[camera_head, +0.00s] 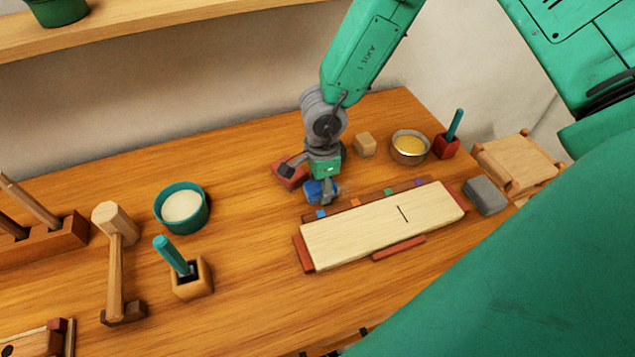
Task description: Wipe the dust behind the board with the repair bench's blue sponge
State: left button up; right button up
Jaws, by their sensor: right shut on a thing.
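My right gripper (323,185) reaches down from the top of the picture and is shut on the blue sponge (316,192), near the board's back left corner. The fingers cover part of the sponge, and I cannot tell whether it touches the table. The pale wooden board (350,232) lies in a reddish frame and has a short dark line on it. Small coloured tabs, such as a green one (390,192), sit along its back edge. I cannot make out any dust behind the board. My left gripper is not in view.
A red block (290,170) is just left of my right gripper. A small wooden cube (365,144), a bowl with yellow contents (409,148) and a red holder (446,146) stand behind the board. A grey block (485,195) is at its right. A teal bowl (183,207) and mallet (115,250) are left.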

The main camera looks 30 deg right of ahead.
aim_at(338, 183)
jog(key=shift+s+d+p, duration=0.15)
jog(key=shift+d+p, duration=0.05)
jog(key=shift+d, duration=0.35)
jog(key=shift+s+d+p, duration=0.15)
jog(key=shift+d+p, duration=0.05)
jog(key=shift+d, duration=0.35)
jog(key=shift+s+d+p, duration=0.2)
jog(key=shift+d+p, duration=0.25)
jog(key=shift+d, duration=0.5)
jog(key=shift+a, duration=0.15)
